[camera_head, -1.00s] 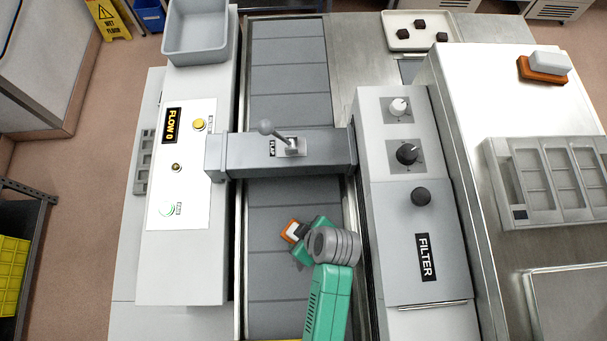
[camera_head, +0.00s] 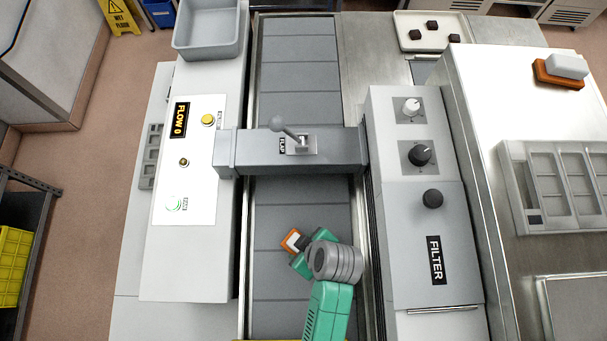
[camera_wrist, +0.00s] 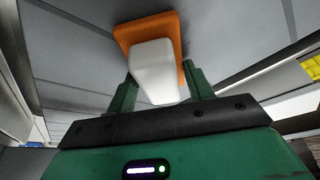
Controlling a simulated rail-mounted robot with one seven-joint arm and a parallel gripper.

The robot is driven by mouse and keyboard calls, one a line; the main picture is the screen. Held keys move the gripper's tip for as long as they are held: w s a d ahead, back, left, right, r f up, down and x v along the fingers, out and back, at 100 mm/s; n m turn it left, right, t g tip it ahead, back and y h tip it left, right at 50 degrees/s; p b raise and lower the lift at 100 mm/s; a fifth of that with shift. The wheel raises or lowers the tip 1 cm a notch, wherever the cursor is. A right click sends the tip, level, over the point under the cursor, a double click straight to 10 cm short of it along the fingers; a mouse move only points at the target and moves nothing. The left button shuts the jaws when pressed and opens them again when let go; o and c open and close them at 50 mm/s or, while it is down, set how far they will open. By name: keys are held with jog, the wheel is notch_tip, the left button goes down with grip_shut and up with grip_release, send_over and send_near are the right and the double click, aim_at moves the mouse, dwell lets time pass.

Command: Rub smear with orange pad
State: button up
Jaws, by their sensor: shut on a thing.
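My gripper (camera_head: 302,243) is over the grey conveyor belt, below the grey cross-beam in the head view. It is shut on the white grip block (camera_wrist: 155,75) of an orange pad (camera_head: 290,240). In the wrist view the orange pad (camera_wrist: 178,27) lies beyond the block, with a green finger on each side. I cannot tell whether the pad touches a surface. No smear can be made out in either view. A second orange pad (camera_head: 553,78) with a white block lies on the steel bench at the upper right.
The cross-beam (camera_head: 340,150) with its FLAP lever (camera_head: 290,133) spans the belt (camera_head: 298,85). The FLOW panel (camera_head: 190,155) stands left, the FILTER housing (camera_head: 435,270) right. A grey bin (camera_head: 210,45) and a tray with dark pieces (camera_head: 405,43) are at the back.

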aim_at(294, 228)
jog(key=shift+s, duration=4.85)
jog(key=shift+a+r, duration=0.1)
jog(key=shift+a, duration=0.2)
jog(key=shift+w+a+p, duration=0.15)
jog(key=shift+w+a, duration=0.15)
jog(key=shift+w, duration=0.35)
jog(key=shift+w+a+p, duration=0.15)
jog(key=shift+w+a, duration=0.1)
jog(key=shift+w, duration=0.4)
jog(key=shift+w+b, duration=0.4)
jog(key=shift+w, duration=5.6)
notch_tip(294, 228, up, 6)
jog(key=p, duration=0.5)
jog(key=shift+r+p, duration=0.1)
jog(key=shift+p, duration=0.25)
jog(key=shift+r, duration=0.95)
